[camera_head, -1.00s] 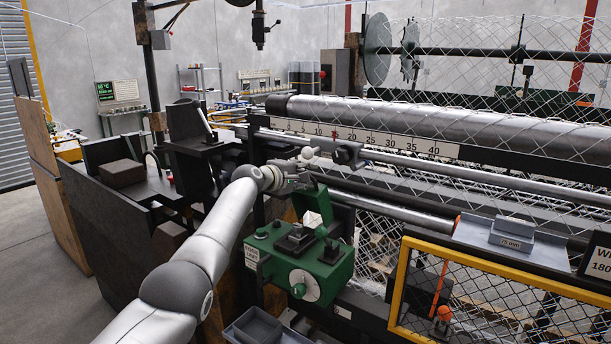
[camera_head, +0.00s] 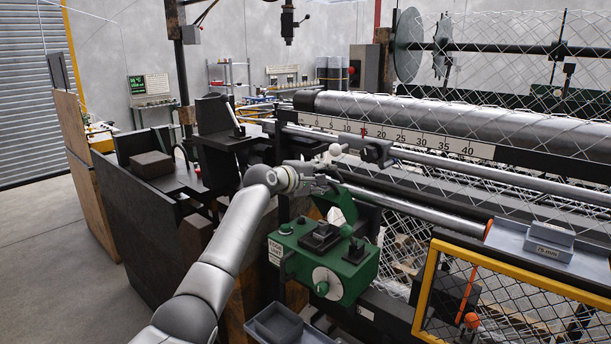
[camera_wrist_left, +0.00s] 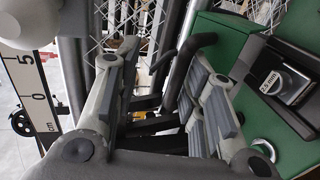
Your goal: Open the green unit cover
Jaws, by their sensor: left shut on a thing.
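The green unit (camera_head: 349,281) is a box on the machine's front with a white dial, black blocks and green knobs on it. Its green cover (camera_head: 341,205) stands raised and tilted at the back of the unit's top. My left gripper (camera_head: 322,182) is at the cover's upper edge, in front of the steel rails. Green surfaces and a block marked 2.5 mm show on the right there. My right gripper is not in view.
A ruled scale (camera_head: 400,137) and long rails run behind my left gripper. A yellow-framed mesh guard (camera_head: 428,283) stands to the right of the unit. A grey tray (camera_head: 275,325) sits below it. A dark panel (camera_head: 130,230) stands left of my arm.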

